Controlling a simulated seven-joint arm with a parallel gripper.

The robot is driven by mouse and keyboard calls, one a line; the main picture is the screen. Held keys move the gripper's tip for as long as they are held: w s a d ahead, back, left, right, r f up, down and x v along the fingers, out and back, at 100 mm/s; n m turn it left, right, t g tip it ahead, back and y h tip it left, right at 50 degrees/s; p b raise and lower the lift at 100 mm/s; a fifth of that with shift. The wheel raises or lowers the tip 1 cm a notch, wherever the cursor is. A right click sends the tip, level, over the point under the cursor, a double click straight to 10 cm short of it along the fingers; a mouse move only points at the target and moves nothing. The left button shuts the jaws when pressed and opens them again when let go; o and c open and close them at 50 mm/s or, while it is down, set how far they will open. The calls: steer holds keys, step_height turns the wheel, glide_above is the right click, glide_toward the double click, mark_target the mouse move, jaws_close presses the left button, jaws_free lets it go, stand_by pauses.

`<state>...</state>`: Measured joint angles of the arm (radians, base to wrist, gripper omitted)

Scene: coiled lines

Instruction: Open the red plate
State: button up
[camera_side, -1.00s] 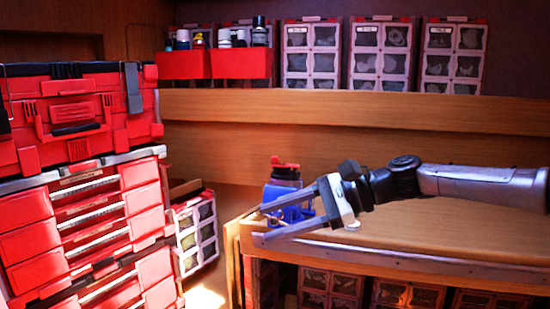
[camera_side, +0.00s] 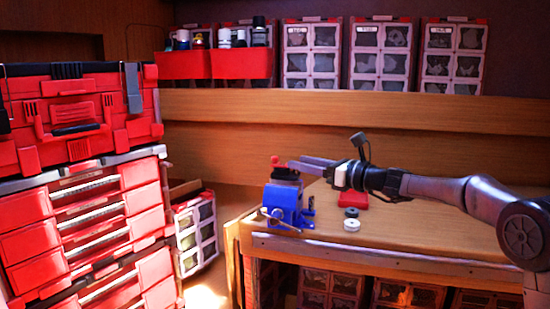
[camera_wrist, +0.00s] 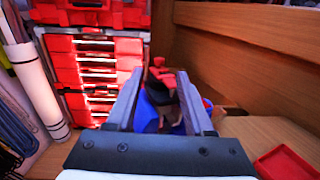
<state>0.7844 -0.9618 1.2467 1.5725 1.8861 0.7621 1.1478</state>
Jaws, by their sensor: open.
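A red, raised-edge tray-like piece (camera_wrist: 285,165), perhaps the same plate, shows at the lower right of the wrist view. My gripper (camera_side: 298,163) is open, its fingers pointing left. They reach toward the red-topped dark piece (camera_side: 276,162) on the blue vise-like device (camera_side: 284,204). In the wrist view this red top (camera_wrist: 160,78) appears between the fingers; contact cannot be told.
A dark round piece (camera_side: 351,212) and a white one (camera_side: 351,225) sit on the bench (camera_side: 440,238). Stacked red tool drawers (camera_side: 90,215) stand left. A wooden ledge (camera_side: 350,110) runs behind. The bench's right part looks clear.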

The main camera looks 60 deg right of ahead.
mark_target(277, 158)
steer(key=w, duration=0.9)
steer(key=shift+w+d, duration=0.1)
steer(key=shift+d, duration=0.15)
jaws_close()
